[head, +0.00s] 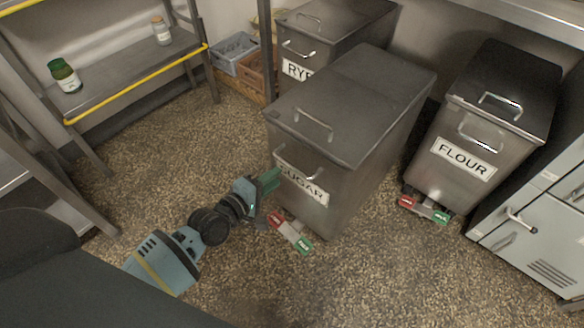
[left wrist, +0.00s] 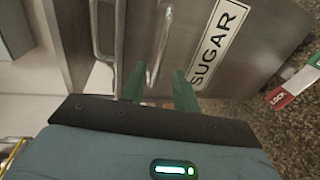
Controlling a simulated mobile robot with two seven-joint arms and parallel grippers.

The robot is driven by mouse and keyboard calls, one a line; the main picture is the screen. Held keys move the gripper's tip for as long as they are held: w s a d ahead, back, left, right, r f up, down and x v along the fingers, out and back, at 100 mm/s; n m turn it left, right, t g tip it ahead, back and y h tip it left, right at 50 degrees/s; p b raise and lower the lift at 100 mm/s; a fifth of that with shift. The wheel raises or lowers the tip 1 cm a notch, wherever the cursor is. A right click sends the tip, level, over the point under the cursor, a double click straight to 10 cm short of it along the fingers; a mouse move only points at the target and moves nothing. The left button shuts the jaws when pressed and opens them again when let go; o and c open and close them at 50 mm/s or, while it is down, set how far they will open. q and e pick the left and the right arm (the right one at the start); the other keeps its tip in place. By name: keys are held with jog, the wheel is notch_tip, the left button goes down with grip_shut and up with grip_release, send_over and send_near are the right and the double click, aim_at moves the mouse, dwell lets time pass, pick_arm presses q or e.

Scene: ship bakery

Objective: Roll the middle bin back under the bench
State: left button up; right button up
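The middle bin, a steel bin labelled SUGAR (head: 350,105), stands on the floor, jutting out in front of the RYE bin (head: 335,28) and the FLOUR bin (head: 485,130). A red and green pedal (head: 291,233) is at its front foot. My left gripper (head: 268,182) is at its front face, by the label. In the left wrist view, the front handle (left wrist: 162,50) of the SUGAR bin (left wrist: 260,60) lies between the two green fingers (left wrist: 159,88), which stand apart. I cannot tell whether they touch the handle. My right gripper is not in view.
A rack (head: 130,65) with a yellow edge and bottles stands at the left. Crates (head: 240,62) sit beside the RYE bin. A grey cabinet (head: 545,225) is at the right. The speckled floor (head: 390,275) in front is clear.

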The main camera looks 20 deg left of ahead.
aim_at(291, 165)
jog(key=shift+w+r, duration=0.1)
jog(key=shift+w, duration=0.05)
